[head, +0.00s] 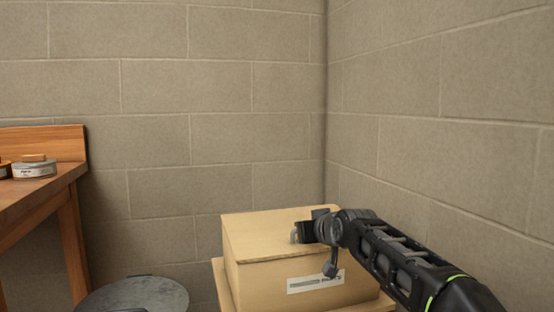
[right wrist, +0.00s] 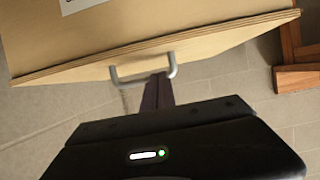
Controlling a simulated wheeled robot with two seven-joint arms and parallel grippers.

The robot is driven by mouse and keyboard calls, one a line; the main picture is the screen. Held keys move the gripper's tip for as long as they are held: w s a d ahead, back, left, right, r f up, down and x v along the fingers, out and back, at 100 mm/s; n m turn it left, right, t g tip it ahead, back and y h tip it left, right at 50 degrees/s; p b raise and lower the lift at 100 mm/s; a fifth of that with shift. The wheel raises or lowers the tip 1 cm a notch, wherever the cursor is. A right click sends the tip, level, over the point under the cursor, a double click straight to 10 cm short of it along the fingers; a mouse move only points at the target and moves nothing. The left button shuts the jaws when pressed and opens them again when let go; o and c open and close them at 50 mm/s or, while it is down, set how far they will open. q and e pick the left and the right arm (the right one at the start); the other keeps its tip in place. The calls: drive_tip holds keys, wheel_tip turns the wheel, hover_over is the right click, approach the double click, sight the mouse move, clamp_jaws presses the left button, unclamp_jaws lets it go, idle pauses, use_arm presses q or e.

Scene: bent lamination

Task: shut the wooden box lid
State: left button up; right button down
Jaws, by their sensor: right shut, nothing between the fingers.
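The wooden box (head: 250,282) stands in the corner with a pale label on its front. Its lid (head: 262,224) lies flat across the top, and I see no clear gap between lid and box. My right gripper (head: 297,235) is over the top of the lid, its fingers shut and empty. In the right wrist view the fingers (right wrist: 158,91) are beside a metal handle (right wrist: 143,77) on the edge of the box (right wrist: 140,35); I cannot tell whether they touch it. My left gripper is out of view.
The box rests on a wooden support (head: 222,290). A round grey top (head: 135,294) is at the lower left. A wooden workbench (head: 45,190) with tins (head: 34,170) stands farther left. Block walls (head: 220,100) close in behind and on the right.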

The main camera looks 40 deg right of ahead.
drive_tip(key=shift+s+a+f+p, duration=0.3)
drive_tip(key=shift+s+f+p, duration=0.05)
drive_tip(key=shift+s, duration=0.2)
drive_tip(key=r+p+v, duration=0.1)
drive_tip(key=v, duration=0.6)
drive_tip(key=shift+w, duration=0.2)
drive_tip(key=shift+d, duration=0.15)
